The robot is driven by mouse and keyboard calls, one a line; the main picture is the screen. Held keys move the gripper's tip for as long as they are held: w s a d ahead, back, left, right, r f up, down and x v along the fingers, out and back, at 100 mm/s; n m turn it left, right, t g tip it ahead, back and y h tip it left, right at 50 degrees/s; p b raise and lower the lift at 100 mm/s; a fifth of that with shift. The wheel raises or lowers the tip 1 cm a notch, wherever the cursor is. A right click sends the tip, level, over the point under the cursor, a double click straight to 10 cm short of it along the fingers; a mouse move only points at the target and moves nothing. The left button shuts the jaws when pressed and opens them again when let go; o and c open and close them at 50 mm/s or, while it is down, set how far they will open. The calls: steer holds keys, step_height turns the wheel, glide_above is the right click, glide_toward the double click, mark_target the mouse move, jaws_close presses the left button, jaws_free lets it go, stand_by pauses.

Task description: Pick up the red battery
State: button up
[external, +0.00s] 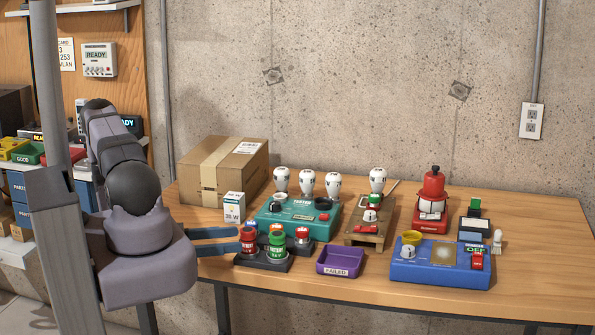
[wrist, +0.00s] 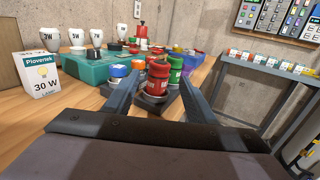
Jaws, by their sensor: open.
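A red battery (external: 248,240) stands upright in a black holder (external: 262,263) near the table's left front; it also shows in the wrist view (wrist: 158,76). A green battery (external: 277,246) stands beside it in the holder, and an orange-topped one is behind. My gripper (external: 239,240) is open, reaching in from the left at battery height. In the wrist view its fingers lie on either side of the red battery, with the battery near the fingertips. I cannot tell whether either finger touches it.
A purple tray (external: 341,261) labelled FAILED sits right of the holder. A teal tester (external: 293,219) with bulbs is behind it. A blue device (external: 440,262) is further right. A small 30 W box (external: 234,207) and a cardboard box (external: 221,170) stand behind my gripper. The table's front right is clear.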

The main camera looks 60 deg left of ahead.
mark_target(248, 236)
steer(key=shift+x, duration=2.6)
steer(key=shift+a+f, duration=0.1)
steer(key=c, duration=1.2)
steer(key=shift+r, duration=0.2)
step_height(248, 236, up, 10)
steer(key=p, duration=0.8)
steer(key=shift+f, duration=0.15)
